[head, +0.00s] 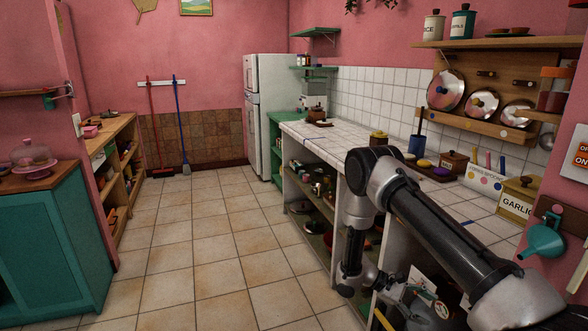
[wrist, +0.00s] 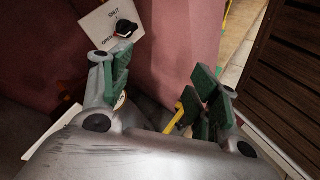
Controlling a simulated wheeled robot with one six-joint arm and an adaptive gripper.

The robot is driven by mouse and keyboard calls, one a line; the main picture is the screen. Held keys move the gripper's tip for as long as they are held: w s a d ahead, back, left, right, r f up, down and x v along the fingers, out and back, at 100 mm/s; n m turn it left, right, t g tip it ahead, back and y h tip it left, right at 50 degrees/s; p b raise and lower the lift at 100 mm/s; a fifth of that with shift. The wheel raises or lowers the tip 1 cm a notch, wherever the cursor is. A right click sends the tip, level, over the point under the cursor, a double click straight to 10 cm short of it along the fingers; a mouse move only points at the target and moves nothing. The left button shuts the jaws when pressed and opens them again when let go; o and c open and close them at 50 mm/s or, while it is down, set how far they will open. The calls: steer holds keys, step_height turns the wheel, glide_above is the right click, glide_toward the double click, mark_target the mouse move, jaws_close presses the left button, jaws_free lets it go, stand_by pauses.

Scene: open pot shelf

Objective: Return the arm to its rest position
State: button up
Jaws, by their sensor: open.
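My gripper (wrist: 163,75) is open in the wrist view. Its two green-padded fingers stand apart, and nothing is held between them. A pink wall surface lies beyond the fingers. In the head view my arm comes in from the lower right, bends at the elbow over the counter and hangs down in front of the counter's open side. Its wrist is low at the bottom right, where the arm and clutter make the fingers hard to pick out.
The tiled counter (head: 305,132) has open shelves (head: 311,225) with pots below. A white card (wrist: 107,24) reading SHUT and OPEN has a black knob, near the left finger. A dark slatted panel (wrist: 283,70) is at right. The tiled floor (head: 200,235) is clear.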

steer(key=s+a+r+m+y, duration=0.15)
steer(key=s+r+y, duration=0.25)
steer(key=r, duration=0.8)
steer(key=s+a+r+m+y, duration=0.15)
steer(key=s+r+y, duration=0.25)
steer(key=r, duration=0.8)
steer(key=s+r+m+t+y, duration=0.1)
steer(key=s+r+t, duration=0.4)
steer(key=r, duration=0.5)
steer(key=s+r+m+t+y, duration=0.2)
steer(key=s+r+t, duration=0.3)
steer(key=s+r, duration=0.4)
steer(key=shift+s+r+m+y, duration=0.15)
steer(key=shift+r+m+y, duration=0.15)
steer(key=shift+r+y, duration=0.6)
steer(key=shift+d, duration=0.1)
